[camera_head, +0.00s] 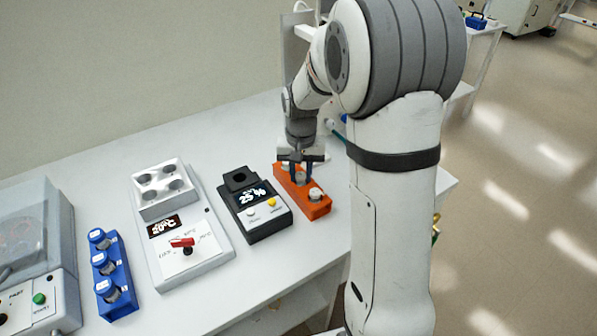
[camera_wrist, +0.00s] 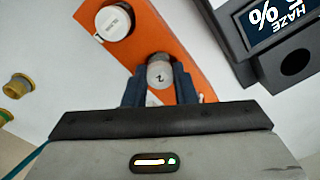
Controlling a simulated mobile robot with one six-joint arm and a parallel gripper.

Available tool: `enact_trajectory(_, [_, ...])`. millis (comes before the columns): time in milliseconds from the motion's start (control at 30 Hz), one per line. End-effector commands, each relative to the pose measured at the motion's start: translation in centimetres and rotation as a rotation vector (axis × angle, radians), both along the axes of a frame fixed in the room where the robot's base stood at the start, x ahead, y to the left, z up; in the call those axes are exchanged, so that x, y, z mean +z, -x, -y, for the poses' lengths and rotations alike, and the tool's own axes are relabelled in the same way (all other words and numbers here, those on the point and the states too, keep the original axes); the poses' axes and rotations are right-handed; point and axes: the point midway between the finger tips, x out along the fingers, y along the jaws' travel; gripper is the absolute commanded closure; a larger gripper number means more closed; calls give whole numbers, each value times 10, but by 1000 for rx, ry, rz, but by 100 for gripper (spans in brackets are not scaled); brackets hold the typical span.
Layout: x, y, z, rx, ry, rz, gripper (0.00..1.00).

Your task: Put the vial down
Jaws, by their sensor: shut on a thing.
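My gripper (camera_head: 300,170) is low over the orange rack (camera_head: 320,208) near the right end of the table. In the wrist view its two blue fingers (camera_wrist: 160,90) are shut on a vial (camera_wrist: 160,72) with a grey-white top marked "2". The vial is at the orange rack (camera_wrist: 185,38); I cannot tell whether it is fully seated in a hole. A second vial with a white cap (camera_wrist: 113,22) stands in the same rack, beside the held one; it also shows in the head view (camera_head: 316,194).
A black haze meter (camera_head: 262,222) reading 25% stands just left of the orange rack. Further left are a white heater block (camera_head: 190,240) with a red knob, a blue rack (camera_head: 118,300) with three blue-capped vials, and a clear-lidded machine (camera_head: 40,240).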

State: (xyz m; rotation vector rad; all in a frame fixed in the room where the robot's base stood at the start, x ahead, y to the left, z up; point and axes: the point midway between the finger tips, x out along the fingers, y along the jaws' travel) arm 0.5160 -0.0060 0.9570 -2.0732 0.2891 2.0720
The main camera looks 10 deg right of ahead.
Motion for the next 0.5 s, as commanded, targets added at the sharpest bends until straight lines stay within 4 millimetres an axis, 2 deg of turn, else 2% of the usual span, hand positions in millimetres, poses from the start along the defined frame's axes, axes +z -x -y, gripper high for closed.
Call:
enact_trajectory(33, [-3, 0, 0, 0, 0, -1, 100])
enact_trajectory(67, [-2, 0, 0, 0, 0, 0, 74])
enact_trajectory(100, [-2, 0, 0, 0, 0, 0, 71])
enact_trajectory(300, [-2, 0, 0, 1, 0, -1, 54])
enact_trajectory(500, [-2, 0, -1, 1, 0, -1, 54])
